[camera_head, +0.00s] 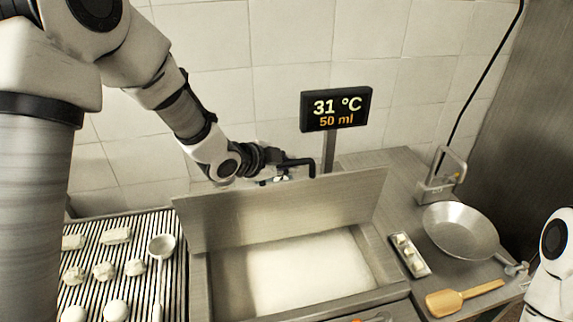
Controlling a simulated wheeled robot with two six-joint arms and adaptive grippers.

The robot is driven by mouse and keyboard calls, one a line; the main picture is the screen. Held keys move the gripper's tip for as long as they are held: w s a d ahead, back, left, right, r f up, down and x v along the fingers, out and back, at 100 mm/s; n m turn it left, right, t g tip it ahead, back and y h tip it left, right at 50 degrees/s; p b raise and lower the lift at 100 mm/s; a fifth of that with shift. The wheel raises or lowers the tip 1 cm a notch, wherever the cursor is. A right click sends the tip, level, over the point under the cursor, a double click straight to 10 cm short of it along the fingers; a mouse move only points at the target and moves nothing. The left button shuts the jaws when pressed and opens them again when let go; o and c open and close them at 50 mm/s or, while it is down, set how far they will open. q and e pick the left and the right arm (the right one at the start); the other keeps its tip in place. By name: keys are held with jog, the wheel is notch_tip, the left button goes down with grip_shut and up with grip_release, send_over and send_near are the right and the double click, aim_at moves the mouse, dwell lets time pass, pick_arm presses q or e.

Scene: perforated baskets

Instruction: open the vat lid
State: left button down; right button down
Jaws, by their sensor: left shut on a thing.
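The vat (199,282) is a steel basin set in the counter, with white liquid (305,272) inside. Its flat metal lid (285,212) stands raised and steeply tilted along the back side of the vat, so the opening shows. My left gripper (284,173) is behind the lid's upper edge, shut on the black lid handle (301,163). The lid edge hides part of the gripper and fingertips. My right gripper is out of view.
A display (336,108) on a post behind the lid reads 31 °C and 50 ml. A ribbed rack (90,244) with white pieces and a ladle (161,248) is at left. A pan (460,232), a small tray (410,258) and a wooden spatula (462,298) lie at right.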

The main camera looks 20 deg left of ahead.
pick_arm(q)
jog(key=c, duration=1.1)
grip_release()
jog(key=shift+c, duration=0.2)
jog(key=v, duration=1.2)
jog(key=shift+d, duration=0.1)
